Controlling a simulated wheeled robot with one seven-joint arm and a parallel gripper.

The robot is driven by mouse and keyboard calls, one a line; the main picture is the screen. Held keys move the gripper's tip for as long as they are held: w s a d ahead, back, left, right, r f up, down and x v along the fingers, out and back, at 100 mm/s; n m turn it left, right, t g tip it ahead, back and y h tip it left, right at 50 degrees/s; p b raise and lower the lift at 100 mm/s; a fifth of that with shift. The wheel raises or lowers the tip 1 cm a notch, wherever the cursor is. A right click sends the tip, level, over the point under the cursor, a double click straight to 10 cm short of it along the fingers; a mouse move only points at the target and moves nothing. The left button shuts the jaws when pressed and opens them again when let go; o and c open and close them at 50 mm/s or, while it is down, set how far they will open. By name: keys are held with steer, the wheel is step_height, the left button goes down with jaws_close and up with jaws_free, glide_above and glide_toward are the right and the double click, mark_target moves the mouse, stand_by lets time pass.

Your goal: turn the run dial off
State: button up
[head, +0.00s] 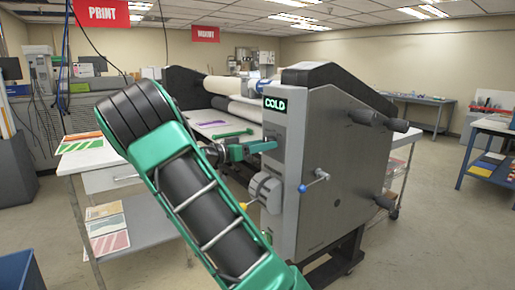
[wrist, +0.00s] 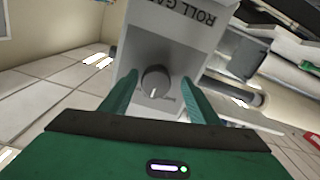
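The laminator (head: 335,165) stands in the middle of the head view, with a lit COLD display (head: 289,104) on its end panel. The wrist view shows a round dark dial (wrist: 155,80) with a white pointer line, on a light grey panel face. The pointer aims toward the bottom of that view. The small lettering around the dial is too small to read. My gripper (wrist: 160,78) is open, one finger on either side of the dial, with a small gap on each side. In the head view my gripper (head: 264,147) is at the panel below the display and hides the dial.
A grey knob (head: 265,190) and a blue-tipped lever (head: 315,180) are below my gripper. A ROLL GA... label (wrist: 197,12) is near the dial. A white side table (head: 85,158) stands left, a blue-framed table (head: 490,165) right. Floor between laminator and right table is clear.

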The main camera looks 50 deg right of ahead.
steer(key=v, duration=1)
steer(key=shift+w+a, duration=0.2)
steer(key=shift+a, duration=0.15)
steer(key=shift+f, duration=0.1)
